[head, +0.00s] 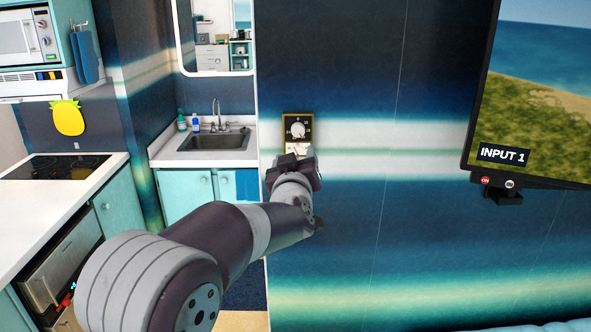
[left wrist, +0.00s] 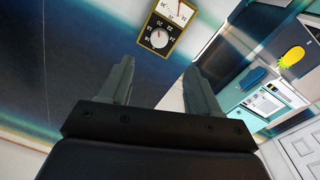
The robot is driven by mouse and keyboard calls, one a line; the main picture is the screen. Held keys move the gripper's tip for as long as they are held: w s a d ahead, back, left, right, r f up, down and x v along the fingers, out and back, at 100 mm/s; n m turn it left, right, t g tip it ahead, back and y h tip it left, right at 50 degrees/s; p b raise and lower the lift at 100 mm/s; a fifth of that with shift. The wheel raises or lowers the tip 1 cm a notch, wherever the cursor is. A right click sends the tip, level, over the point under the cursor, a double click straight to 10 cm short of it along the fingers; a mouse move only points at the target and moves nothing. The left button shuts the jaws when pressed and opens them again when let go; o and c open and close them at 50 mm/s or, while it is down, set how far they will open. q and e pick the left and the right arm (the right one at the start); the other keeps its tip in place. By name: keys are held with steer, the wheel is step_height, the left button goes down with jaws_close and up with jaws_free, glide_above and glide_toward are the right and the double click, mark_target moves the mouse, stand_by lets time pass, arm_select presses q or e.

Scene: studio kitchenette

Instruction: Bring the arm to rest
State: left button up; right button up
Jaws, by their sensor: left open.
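My left arm reaches in from the lower left in the head view, stretched forward toward the striped wall. My left gripper (head: 292,160) is at its end, just below a wall thermostat (head: 297,129) with a dial. In the left wrist view the left gripper (left wrist: 160,85) shows two separated fingers with nothing between them. The thermostat (left wrist: 163,27) is beyond the fingertips there, apart from them, with its dial and scale numbers visible. In the head view the arm and gripper hide the wall right below it. My right gripper is not in view.
A wall screen (head: 535,90) with red and white buttons below is at the right. A sink (head: 213,141) with bottles stands back left. A counter with a black cooktop (head: 65,167) is at the left. The striped wall (head: 420,220) between arm and screen is bare.

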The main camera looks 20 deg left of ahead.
arm_select(q)
steer(key=s+d+f+m+g+h, duration=0.2)
steer(key=s+f+g, duration=0.1)
steer(key=f, duration=0.4)
steer(key=s+d+f+m+g+h, duration=0.2)
steer(key=s+d+f+g+h, duration=0.1)
steer(key=f, duration=0.5)
steer(key=s+a+f+m+g, duration=0.1)
steer(key=s+f+g, duration=0.4)
steer(key=s, duration=0.8)
steer(key=s+a+f+m+g, duration=0.1)
steer(key=s+a+f+g, duration=0.2)
steer(key=s+f, duration=0.7)
steer(key=s+g, duration=0.2)
steer(key=s, duration=0.1)
steer(key=shift+a+m+g+y, duration=0.3)
steer(key=shift+a+g+y, duration=0.05)
steer(key=shift+g+y, duration=0.05)
